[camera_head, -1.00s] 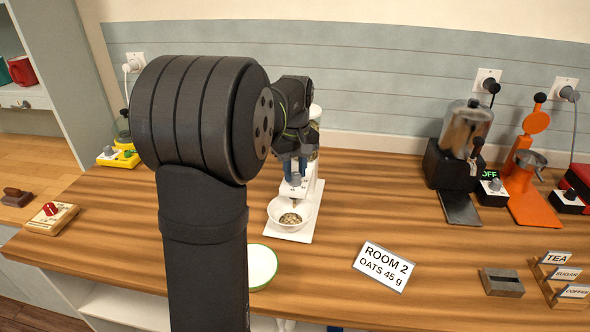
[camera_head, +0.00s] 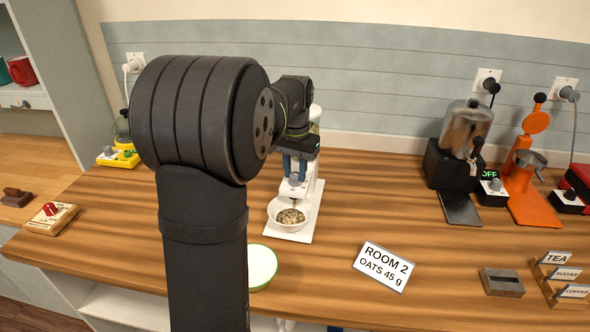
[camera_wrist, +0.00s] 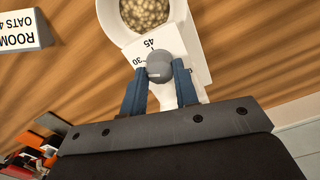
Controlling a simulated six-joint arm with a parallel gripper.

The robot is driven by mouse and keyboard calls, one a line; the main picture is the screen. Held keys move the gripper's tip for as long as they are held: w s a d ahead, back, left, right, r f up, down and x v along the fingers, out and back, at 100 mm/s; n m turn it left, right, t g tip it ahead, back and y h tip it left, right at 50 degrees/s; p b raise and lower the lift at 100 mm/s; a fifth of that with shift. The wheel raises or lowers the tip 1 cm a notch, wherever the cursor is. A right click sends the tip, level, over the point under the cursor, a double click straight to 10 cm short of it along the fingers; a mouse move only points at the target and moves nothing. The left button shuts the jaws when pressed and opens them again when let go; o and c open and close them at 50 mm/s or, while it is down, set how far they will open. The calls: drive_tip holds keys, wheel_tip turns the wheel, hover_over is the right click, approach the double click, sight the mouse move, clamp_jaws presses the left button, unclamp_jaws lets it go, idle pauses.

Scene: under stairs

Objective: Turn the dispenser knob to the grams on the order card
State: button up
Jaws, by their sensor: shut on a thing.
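The white dispenser (camera_head: 312,190) stands on the wooden counter, partly hidden behind my arm. My gripper (camera_wrist: 160,70) is shut on its grey round knob (camera_wrist: 159,64), with one blue finger on each side. In the wrist view the dial plate (camera_wrist: 165,40) shows the marks 30 and 45 near the knob. I cannot tell which mark the knob points to. A white bowl (camera_head: 274,214) under the spout holds oats (camera_wrist: 146,12). The order card (camera_head: 384,267) lies at the front of the counter and reads ROOM 2, OATS 45 g.
A green-rimmed white dish (camera_head: 262,267) sits in front of the dispenser, partly behind my arm. To the right stand a dark grinder (camera_head: 462,145), an orange press (camera_head: 530,175) and a rack of labels (camera_head: 560,275). A timer with a red knob (camera_head: 50,217) is at left.

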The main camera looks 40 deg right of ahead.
sight(295, 174)
drive_tip(key=m, duration=0.6)
drive_tip(key=shift+r+m, duration=0.1)
drive_tip(key=shift+m, duration=0.2)
drive_tip(key=m, duration=0.6)
drive_tip(key=shift+m, duration=0.3)
drive_tip(key=o, duration=1)
drive_tip(key=shift+c, duration=0.2)
wheel_tip(295, 174, up, 17)
drive_tip(key=shift+r, duration=0.15)
